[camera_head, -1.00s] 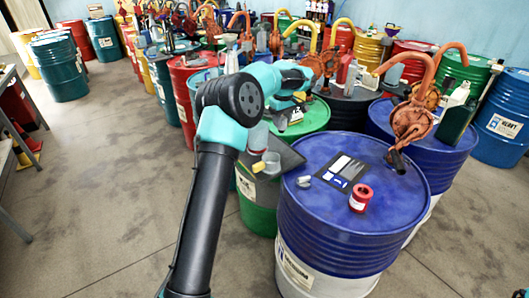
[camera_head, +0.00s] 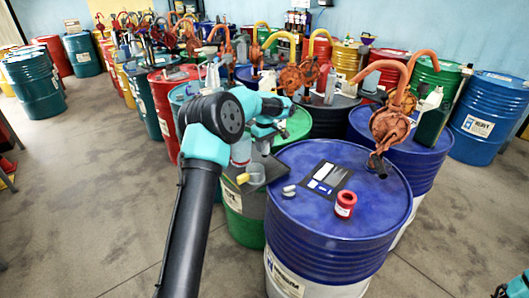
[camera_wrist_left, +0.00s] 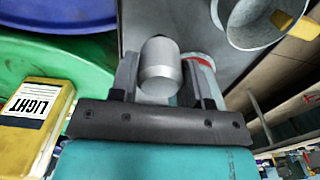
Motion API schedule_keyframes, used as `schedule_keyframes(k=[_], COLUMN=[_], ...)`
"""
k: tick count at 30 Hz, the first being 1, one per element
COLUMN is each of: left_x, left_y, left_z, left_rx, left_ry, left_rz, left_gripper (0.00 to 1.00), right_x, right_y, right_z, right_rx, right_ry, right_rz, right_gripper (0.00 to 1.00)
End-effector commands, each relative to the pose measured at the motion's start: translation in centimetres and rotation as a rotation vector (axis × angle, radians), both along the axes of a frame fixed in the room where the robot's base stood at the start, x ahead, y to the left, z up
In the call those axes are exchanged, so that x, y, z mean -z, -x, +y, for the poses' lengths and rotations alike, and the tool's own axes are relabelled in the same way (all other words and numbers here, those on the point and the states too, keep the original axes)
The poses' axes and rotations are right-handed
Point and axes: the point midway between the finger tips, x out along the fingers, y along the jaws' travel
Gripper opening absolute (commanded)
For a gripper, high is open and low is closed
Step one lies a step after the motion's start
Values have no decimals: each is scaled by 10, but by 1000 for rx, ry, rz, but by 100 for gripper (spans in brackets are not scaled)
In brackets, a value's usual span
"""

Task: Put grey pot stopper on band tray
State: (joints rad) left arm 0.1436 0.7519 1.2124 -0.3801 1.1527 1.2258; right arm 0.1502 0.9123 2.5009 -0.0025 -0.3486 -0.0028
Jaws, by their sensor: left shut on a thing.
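In the left wrist view my left gripper (camera_wrist_left: 160,85) is shut on a light grey, rounded cylinder, which I take for the grey pot stopper (camera_wrist_left: 160,66). A pale pot with a red band (camera_wrist_left: 204,62) is partly hidden behind it. In the head view my left gripper (camera_head: 264,131) is over the green drum, partly hidden by my own arm. A grey tray (camera_wrist_left: 195,12) lies beneath it in the wrist view. A dark flat tray (camera_head: 340,171) with white and blue pieces lies on the blue drum. I cannot tell which is the band tray.
A cup with a yellow handle (camera_head: 256,174) stands on the green drum, also in the wrist view (camera_wrist_left: 250,28). On the blue drum (camera_head: 320,230) are a red ring-shaped spool (camera_head: 345,204) and a small grey-white piece (camera_head: 289,190). An orange pump (camera_head: 391,125) stands behind.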

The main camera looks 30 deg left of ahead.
Motion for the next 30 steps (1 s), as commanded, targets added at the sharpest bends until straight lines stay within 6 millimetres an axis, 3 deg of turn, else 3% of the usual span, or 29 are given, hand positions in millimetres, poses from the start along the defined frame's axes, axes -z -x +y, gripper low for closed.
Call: schedule_keyframes(k=[8,20,21,30], left_x=[33,37,37,37], left_y=[1,0,0,0], left_z=[0,0,0,0], left_rx=[-1,0,0,0], left_ry=[1,1,1,1], left_rz=[1,1,1,1], left_gripper=[20,20,44,68], right_x=[0,0,0,0], right_y=[0,0,0,0], right_z=[0,0,0,0], right_rx=[0,0,0,0], right_ry=[0,0,0,0], right_rz=[0,0,0,0], right_gripper=[97,97,97,97])
